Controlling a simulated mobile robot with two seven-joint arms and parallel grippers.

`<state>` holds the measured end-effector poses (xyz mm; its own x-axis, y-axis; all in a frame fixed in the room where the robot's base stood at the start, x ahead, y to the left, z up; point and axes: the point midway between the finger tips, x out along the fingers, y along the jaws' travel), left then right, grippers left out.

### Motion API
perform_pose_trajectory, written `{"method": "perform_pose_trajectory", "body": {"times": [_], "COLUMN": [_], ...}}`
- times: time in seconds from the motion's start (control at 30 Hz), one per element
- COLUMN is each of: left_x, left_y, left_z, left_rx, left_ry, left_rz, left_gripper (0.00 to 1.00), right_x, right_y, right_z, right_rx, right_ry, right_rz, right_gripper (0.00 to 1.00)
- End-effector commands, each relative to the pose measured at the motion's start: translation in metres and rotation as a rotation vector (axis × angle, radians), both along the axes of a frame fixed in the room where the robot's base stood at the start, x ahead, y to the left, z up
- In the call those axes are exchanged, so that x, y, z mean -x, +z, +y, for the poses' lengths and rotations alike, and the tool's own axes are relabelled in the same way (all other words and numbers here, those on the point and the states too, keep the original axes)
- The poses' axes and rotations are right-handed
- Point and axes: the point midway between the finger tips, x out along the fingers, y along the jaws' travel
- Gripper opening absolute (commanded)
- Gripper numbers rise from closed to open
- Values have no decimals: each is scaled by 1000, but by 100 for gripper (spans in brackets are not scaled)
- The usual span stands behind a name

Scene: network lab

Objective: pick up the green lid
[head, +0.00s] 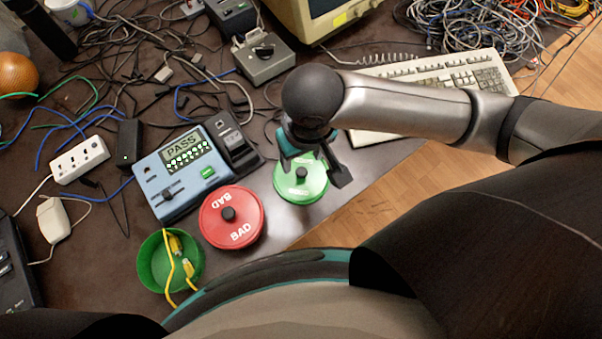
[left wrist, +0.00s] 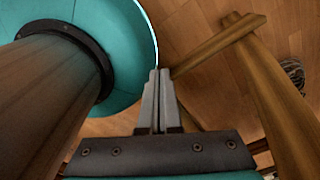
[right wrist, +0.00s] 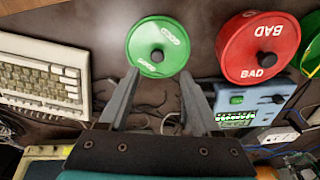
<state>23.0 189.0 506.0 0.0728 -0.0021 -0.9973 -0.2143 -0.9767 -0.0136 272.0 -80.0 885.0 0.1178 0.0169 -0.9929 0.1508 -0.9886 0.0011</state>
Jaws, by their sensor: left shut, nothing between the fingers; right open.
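The green lid (head: 297,188) lies at the table's front edge, a round disc with a black knob and white lettering. The right wrist view shows it too (right wrist: 147,33), just ahead of the fingertips. My right gripper (head: 315,174) is open and hangs over the lid, hiding part of it in the head view. In the right wrist view my right gripper (right wrist: 158,75) has its fingers apart, with the knob roughly in line with the gap and nothing held. My left gripper (left wrist: 158,73) is shut and empty, away from the table over the wooden floor.
A red lid marked BAD (head: 246,203) sits left of the green lid. A green bowl (head: 146,271) with yellow cables is further left. A blue tester reading PASS (head: 153,175) stands behind. A keyboard (head: 372,124) lies to the right; tangled cables cover the table's back.

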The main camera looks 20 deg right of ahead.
Motion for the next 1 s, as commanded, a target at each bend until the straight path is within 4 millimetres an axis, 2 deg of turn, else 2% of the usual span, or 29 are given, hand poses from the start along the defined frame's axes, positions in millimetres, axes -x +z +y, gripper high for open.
{"method": "perform_pose_trajectory", "body": {"times": [0.03,0.1,0.37,0.63,0.77,1.0], "left_x": [0,-1,-13,-15,-15,-14], "left_y": [-7,-11,-17,-36,-38,-37], "left_z": [0,0,0,-1,0,0], "left_rx": [0,-1,1,2,2,1], "left_ry": [0,0,0,1,1,2], "left_rz": [0,-2,-20,-26,-26,-24], "left_gripper": [0,0,0,0,0,0], "right_x": [-1,-3,-6,-11,-12,-12], "right_y": [-14,-23,-40,-78,-86,-85], "right_z": [-1,0,0,-4,-3,-3], "right_rx": [1,1,0,1,0,0], "right_ry": [-1,-1,0,1,2,2], "right_rz": [1,0,-2,-1,-2,-3], "right_gripper": [65,65,65,65,65,62]}}
